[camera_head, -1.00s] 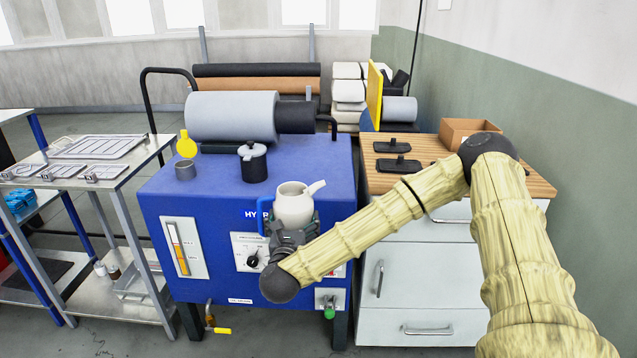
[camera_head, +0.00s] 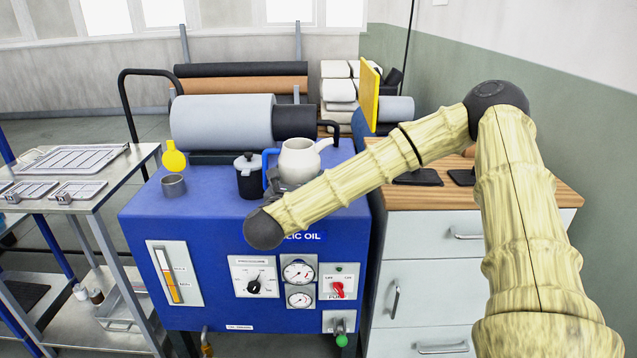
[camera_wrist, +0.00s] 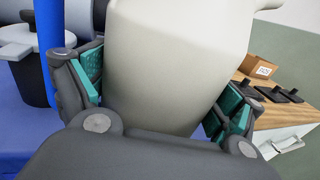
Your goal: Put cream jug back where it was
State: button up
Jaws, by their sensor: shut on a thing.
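The cream jug (camera_head: 300,158) is a pale cream vessel with a spout to the right and a blue handle (camera_head: 269,167) on its left. My gripper (camera_head: 284,184) is shut on the jug's body and holds it upright over the blue hydraulic unit's top. In the wrist view the jug (camera_wrist: 175,65) fills the middle, with the teal finger pads of my gripper (camera_wrist: 160,95) on both sides of it. I cannot tell whether its base touches the blue top, as my gripper and arm hide it.
A dark pot with a grey lid (camera_head: 250,176) stands close left of the jug. A grey roller (camera_head: 222,122) lies behind. The wooden-topped cabinet (camera_head: 535,193) is to the right.

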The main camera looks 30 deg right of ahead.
jog(key=shift+w+d+f+p, duration=0.75)
jog(key=shift+w+d, duration=0.45)
jog(key=shift+d, duration=1)
jog(key=shift+w+d+f+p, duration=0.5)
jog(key=shift+w+d+f, duration=0.5)
jog(key=shift+d, duration=1.2)
jog(key=shift+w+d+f+p, duration=0.65)
jog(key=shift+w+d, duration=0.75)
jog(key=shift+d, duration=0.8)
jog(key=shift+f, duration=0.15)
jog(key=o, duration=1.5)
jog(key=shift+o, duration=0.2)
jog(key=b+v, duration=0.2)
jog(key=v, duration=1)
jog(key=shift+s+b, duration=0.1)
jog(key=shift+b, duration=0.25)
